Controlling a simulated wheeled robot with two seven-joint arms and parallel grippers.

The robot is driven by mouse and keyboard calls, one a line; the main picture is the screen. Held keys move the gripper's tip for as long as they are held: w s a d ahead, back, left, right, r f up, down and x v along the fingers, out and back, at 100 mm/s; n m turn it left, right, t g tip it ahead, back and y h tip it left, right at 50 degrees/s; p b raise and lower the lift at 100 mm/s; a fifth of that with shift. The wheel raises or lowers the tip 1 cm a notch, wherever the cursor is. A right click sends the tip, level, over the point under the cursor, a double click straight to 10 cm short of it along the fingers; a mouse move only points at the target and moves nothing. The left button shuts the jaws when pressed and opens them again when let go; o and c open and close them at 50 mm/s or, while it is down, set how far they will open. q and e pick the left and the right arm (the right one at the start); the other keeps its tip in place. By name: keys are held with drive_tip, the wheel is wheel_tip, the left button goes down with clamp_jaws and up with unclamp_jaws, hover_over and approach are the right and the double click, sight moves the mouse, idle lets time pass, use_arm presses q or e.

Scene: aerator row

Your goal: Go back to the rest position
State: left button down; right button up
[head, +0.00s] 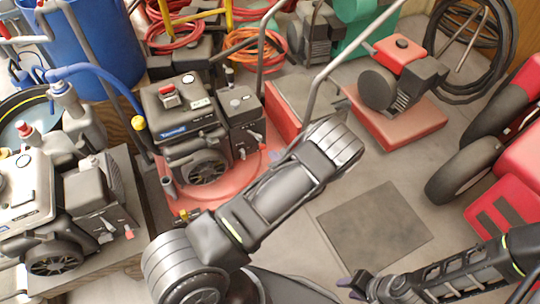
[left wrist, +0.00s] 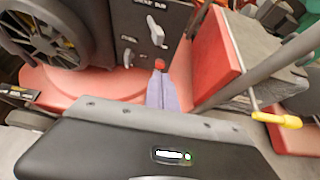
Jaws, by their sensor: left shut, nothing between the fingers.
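My left gripper (left wrist: 163,92) is shut and empty in the left wrist view. Its pale purple fingertips point at a small red knob (left wrist: 160,64) on a dark engine control panel (left wrist: 150,28); I cannot tell whether they touch it.
A red-based machine (head: 395,125) stands at the back right. Red wheeled equipment (head: 500,150) is at the right edge. Another engine (head: 50,200) is at left, near a blue barrel (head: 95,50). A dark floor mat (head: 375,230) lies in the clear floor area.

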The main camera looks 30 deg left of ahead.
use_arm(q)
drive_tip(key=shift+s, duration=0.1)
idle(0.5)
drive_tip(key=s+d+f+n+g+h, duration=0.2)
drive_tip(key=s+f+n+g, duration=0.2)
drive_tip(key=s, duration=0.6)
drive_tip(key=s+d+f+n+g+h, duration=0.2)
drive_tip(key=s+f+n+g, duration=0.2)
drive_tip(key=s, duration=0.5)
drive_tip(key=s+d+r+n+g+h, duration=0.1)
drive_tip(key=s+d+n+h, duration=0.35)
drive_tip(key=d, duration=0.35)
drive_tip(key=s+d+r+n+h, duration=0.1)
drive_tip(key=s+d+n+h, duration=0.25)
drive_tip(key=s+d, duration=0.3)
drive_tip(key=w+d+r+n+t+h, duration=0.1)
drive_tip(key=d+r+n+t+h, duration=0.15)
drive_tip(key=d+r+n, duration=0.6)
wheel_tip(320, 180, up, 13)
drive_tip(key=a+n+p, duration=0.1)
drive_tip(key=n+p, duration=0.1)
drive_tip(key=p, duration=1.3)
drive_tip(key=shift+w+a+r+t+p, duration=0.2)
drive_tip(key=shift+w+a+t+p, duration=0.1)
drive_tip(key=shift+a+t+p, duration=0.05)
